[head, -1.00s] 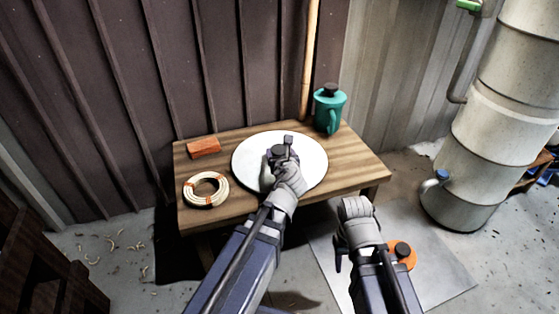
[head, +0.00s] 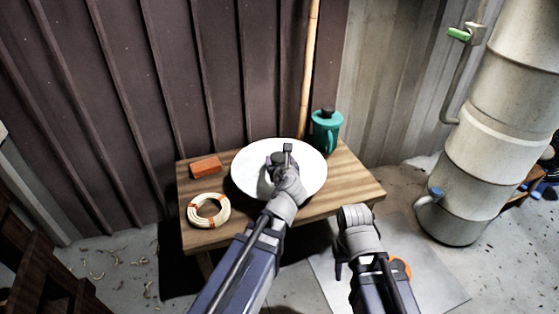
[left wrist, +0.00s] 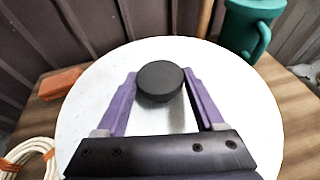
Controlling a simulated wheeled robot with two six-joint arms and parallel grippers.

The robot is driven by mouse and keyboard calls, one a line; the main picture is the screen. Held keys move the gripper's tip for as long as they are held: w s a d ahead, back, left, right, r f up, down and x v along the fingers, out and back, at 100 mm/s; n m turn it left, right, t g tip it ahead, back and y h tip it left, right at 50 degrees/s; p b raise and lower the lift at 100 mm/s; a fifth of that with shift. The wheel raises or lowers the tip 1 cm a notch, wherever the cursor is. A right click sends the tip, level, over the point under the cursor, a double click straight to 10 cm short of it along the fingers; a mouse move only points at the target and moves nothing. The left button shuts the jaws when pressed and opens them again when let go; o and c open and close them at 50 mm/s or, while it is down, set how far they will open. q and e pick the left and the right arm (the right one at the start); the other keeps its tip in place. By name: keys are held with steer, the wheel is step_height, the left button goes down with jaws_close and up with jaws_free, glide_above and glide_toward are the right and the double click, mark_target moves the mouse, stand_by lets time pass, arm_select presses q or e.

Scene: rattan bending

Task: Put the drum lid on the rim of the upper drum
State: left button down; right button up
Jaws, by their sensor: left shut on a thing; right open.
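The drum lid (head: 305,166) is a round white disc with a black knob (left wrist: 159,78). My left gripper (head: 282,160) is shut on the knob, with one purple finger on each side of it in the left wrist view. The lid appears held slightly above the table, its far edge overlapping the wall behind. The stacked pale grey drums (head: 486,155) stand on the floor at the right; the top of the upper drum is out of view. My right gripper (head: 354,214) is open and empty in front of the table's right side; its fingers are hard to make out.
On the wooden table (head: 345,185) are a rattan coil (head: 193,211), an orange-red block (head: 206,167) and a teal jug (head: 325,135). A bamboo pole (head: 308,75) leans on the wall. A pipe with a green handle (head: 458,34) is beside the drums.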

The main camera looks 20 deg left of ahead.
mark_target(280, 160)
arm_select(q)
steer(key=shift+r+p, duration=1.6)
steer(key=shift+r, duration=0.6)
